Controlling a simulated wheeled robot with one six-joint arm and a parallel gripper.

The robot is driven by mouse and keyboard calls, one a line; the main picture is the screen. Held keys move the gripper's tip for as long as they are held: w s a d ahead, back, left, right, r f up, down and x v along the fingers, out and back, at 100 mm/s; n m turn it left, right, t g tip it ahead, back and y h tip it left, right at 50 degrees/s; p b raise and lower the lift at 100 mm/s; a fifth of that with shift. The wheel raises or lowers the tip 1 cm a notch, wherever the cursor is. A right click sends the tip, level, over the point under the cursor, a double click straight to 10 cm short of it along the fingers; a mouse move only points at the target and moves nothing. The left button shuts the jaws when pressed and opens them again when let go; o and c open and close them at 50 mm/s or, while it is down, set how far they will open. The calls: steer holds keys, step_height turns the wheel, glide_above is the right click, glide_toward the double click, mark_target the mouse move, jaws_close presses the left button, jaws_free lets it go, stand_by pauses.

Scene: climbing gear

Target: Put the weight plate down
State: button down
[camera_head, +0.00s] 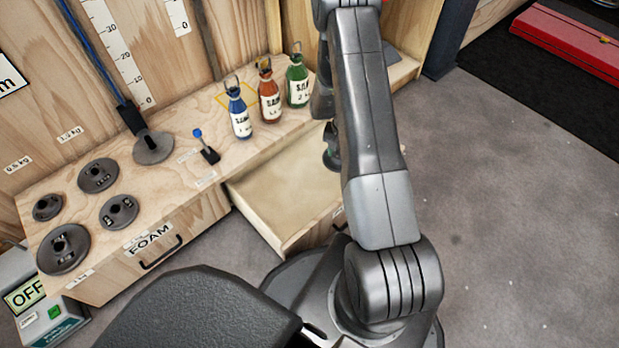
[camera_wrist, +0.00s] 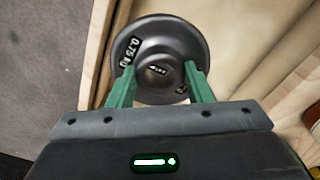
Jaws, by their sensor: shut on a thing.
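My gripper (camera_wrist: 158,88) is shut on a dark grey round weight plate (camera_wrist: 160,34) marked 0.75 kg, seen in the wrist view with a green finger on each side of its raised hub. In the head view my arm hides most of the gripper. A small part of the held plate (camera_head: 331,159) shows left of the arm, above or near the open drawer (camera_head: 285,190). I cannot tell whether the plate touches anything beneath it.
Several other weight plates (camera_head: 98,175) lie on the wooden bench top (camera_head: 165,205). Blue (camera_head: 239,118), red-brown (camera_head: 269,97) and green (camera_head: 298,86) bottles stand at its back right. A small blue-topped lever (camera_head: 205,147) stands between. A closed FOAM drawer (camera_head: 150,245) is front left.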

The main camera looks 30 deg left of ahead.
steer(key=s+a+f+n, duration=0.1)
steer(key=s+a+f, duration=0.5)
steer(key=s+f, duration=0.2)
steer(key=b, duration=0.2)
glide_above(312, 196)
step_height(312, 196, down, 6)
steer(key=shift+r, duration=0.15)
steer(key=shift+f+b, duration=0.8)
steer(key=shift+f, duration=1.1)
steer(key=shift+f, duration=0.2)
steer(key=c, duration=0.7)
jaws_free()
steer(key=shift+d, duration=0.1)
step_height(312, 196, up, 12)
steer(key=p, duration=0.4)
steer(key=shift+r, duration=0.2)
